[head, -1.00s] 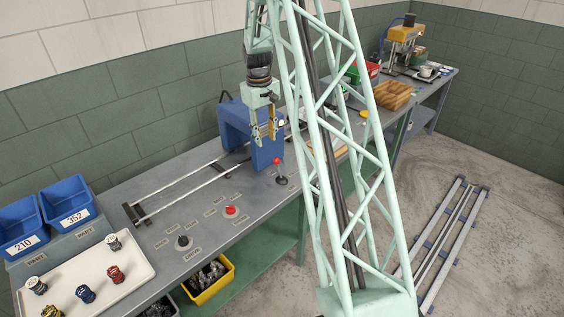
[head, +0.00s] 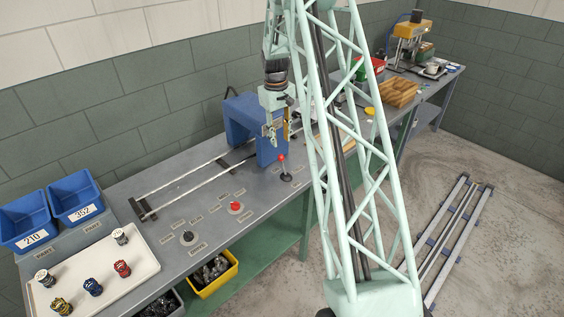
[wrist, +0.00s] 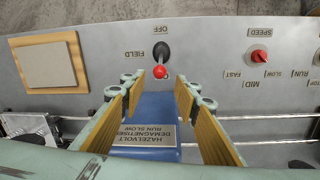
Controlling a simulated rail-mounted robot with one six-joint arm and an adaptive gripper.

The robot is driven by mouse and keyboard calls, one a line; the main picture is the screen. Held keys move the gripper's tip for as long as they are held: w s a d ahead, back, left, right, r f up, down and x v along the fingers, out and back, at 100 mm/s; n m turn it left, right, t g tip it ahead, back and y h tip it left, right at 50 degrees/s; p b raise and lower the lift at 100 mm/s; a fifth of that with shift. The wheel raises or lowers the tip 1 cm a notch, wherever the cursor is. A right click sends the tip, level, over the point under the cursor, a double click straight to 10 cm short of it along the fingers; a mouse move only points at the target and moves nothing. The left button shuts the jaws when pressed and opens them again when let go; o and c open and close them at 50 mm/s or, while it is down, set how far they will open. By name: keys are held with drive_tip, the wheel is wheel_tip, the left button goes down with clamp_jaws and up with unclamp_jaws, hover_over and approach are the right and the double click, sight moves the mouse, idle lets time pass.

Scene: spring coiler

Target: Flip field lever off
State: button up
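The field lever has a red ball knob (head: 281,157) on a short stalk above a dark round base (head: 286,177), in front of the blue machine (head: 240,120). In the wrist view the red knob (wrist: 160,73) lies below the black base (wrist: 160,48), on the side away from the OFF label (wrist: 161,30). The FIELD label (wrist: 133,53) is beside the base. My gripper (head: 279,133) is open and points down above and behind the lever. In the wrist view my gripper's (wrist: 161,88) fingers are to either side of the knob, apart from it.
A red SPEED knob (head: 235,206) and a dark knob (head: 188,238) sit on the bench. Two rails (head: 185,185) run left from the machine. A tray (head: 130,268) with several coils and two blue bins (head: 75,199) are at the left.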

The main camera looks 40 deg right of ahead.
sight(282, 159)
drive_tip(key=shift+s+d+f+p, duration=0.1)
drive_tip(key=shift+d+f+p, duration=0.15)
drive_tip(key=shift+f, duration=3.1)
drive_tip(key=shift+d+f+p, duration=0.1)
drive_tip(key=shift+d+f, duration=0.1)
drive_tip(key=shift+f, duration=3.1)
clamp_jaws()
